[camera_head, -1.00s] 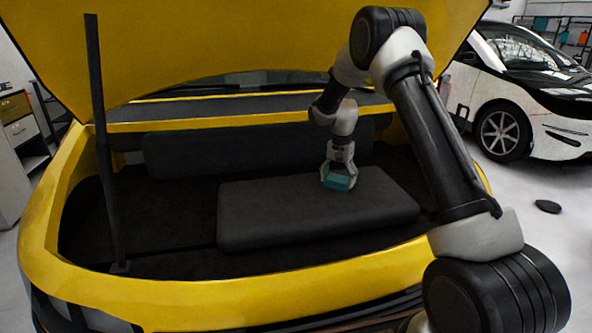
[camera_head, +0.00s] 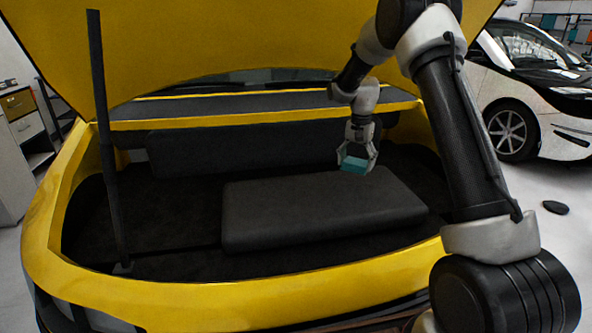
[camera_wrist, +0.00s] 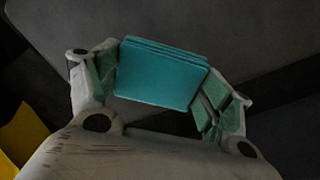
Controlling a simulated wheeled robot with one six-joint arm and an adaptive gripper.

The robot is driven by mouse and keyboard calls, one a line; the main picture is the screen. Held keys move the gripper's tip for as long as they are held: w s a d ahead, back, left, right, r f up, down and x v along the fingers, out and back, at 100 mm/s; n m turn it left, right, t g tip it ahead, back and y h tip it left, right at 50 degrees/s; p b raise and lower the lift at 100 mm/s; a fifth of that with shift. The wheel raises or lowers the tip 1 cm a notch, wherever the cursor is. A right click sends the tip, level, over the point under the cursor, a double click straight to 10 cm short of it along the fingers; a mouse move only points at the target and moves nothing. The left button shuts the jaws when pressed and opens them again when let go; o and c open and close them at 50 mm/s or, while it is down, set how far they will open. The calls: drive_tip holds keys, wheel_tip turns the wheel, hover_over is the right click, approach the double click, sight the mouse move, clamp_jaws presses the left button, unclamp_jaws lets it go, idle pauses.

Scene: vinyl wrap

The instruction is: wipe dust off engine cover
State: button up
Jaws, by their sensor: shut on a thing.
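The engine cover (camera_head: 300,216) is a dark grey padded block in the open bay of the yellow car. No dust can be made out on it. My gripper (camera_head: 357,166) is shut on a teal folded cloth (camera_head: 352,163) near the far edge of the cover, right of its middle. In the wrist view the cloth (camera_wrist: 160,75) sits between both fingers, with the grey cover surface (camera_wrist: 230,30) beyond it. I cannot tell whether the cloth touches the cover.
The raised yellow hood (camera_head: 220,45) hangs over the bay. A dark prop rod (camera_head: 107,150) stands at the left. The yellow front rim (camera_head: 200,293) borders the bay. A white and black car (camera_head: 530,90) stands at the right, with a dark disc (camera_head: 556,207) on the floor.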

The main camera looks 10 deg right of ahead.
drive_tip(key=shift+r, duration=0.95)
